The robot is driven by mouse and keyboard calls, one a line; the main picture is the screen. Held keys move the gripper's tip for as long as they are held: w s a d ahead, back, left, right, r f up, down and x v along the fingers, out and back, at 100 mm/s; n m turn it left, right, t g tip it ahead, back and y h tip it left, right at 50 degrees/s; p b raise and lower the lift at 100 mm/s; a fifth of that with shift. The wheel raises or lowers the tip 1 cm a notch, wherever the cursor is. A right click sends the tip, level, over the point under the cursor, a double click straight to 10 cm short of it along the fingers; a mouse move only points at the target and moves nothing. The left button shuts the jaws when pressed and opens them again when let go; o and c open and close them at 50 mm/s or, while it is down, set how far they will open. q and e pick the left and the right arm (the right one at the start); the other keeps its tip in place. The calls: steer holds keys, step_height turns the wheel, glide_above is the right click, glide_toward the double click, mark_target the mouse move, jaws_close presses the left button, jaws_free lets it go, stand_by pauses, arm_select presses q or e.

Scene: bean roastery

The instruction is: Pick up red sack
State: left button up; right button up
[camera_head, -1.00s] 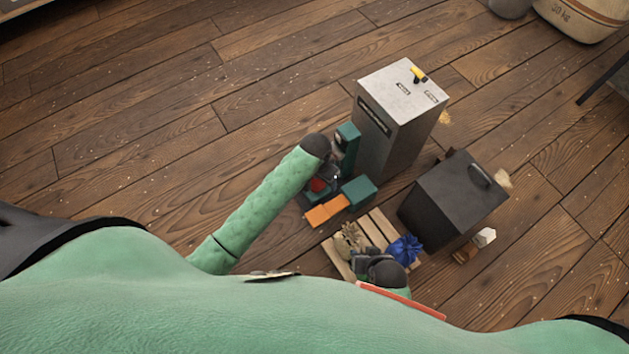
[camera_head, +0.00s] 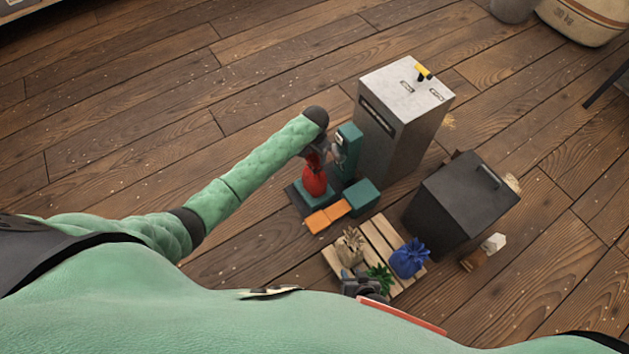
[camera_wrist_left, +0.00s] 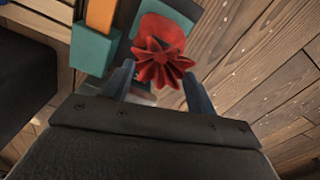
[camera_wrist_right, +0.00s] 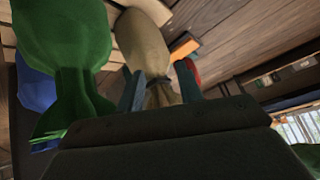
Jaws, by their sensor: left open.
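The red sack (camera_head: 315,182) stands upright on the dark base with a teal plate beside the teal column. In the left wrist view the red sack (camera_wrist_left: 160,50) shows its gathered, pleated top towards me. My left gripper (camera_head: 318,158) is at the sack's top; it is open, with one finger on each side of the gathered neck in the left wrist view (camera_wrist_left: 158,88). Whether the fingers touch the cloth is not clear. My right gripper (camera_head: 360,285) is at the pallet's near edge. In the right wrist view its fingers (camera_wrist_right: 160,85) are apart, with the beige sack (camera_wrist_right: 142,42) beyond and between them.
The wooden pallet (camera_head: 382,232) holds a beige sack (camera_head: 350,247), a blue sack (camera_head: 409,258) and a green sack (camera_head: 380,276). A tall grey cabinet (camera_head: 400,120) and a dark bin (camera_head: 462,200) stand to the right. Open floor lies at the back left.

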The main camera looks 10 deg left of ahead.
mark_target(315, 161)
arm_select(q)
step_height(315, 161, down, 5)
steer(key=shift+a+f+b, duration=0.1)
steer(key=shift+b, duration=0.4)
arm_select(e)
steer(key=w+a+r+t, duration=0.1)
steer(key=w+r+t, duration=0.3)
steer(key=w+r, duration=0.4)
step_height(315, 161, up, 2)
steer(key=shift+w+r+y, duration=0.25)
steer(key=shift+w+y, duration=0.15)
steer(key=shift+a, duration=0.1)
arm_select(q)
jaws_close()
arm_select(e)
steer(key=shift+s, duration=0.1)
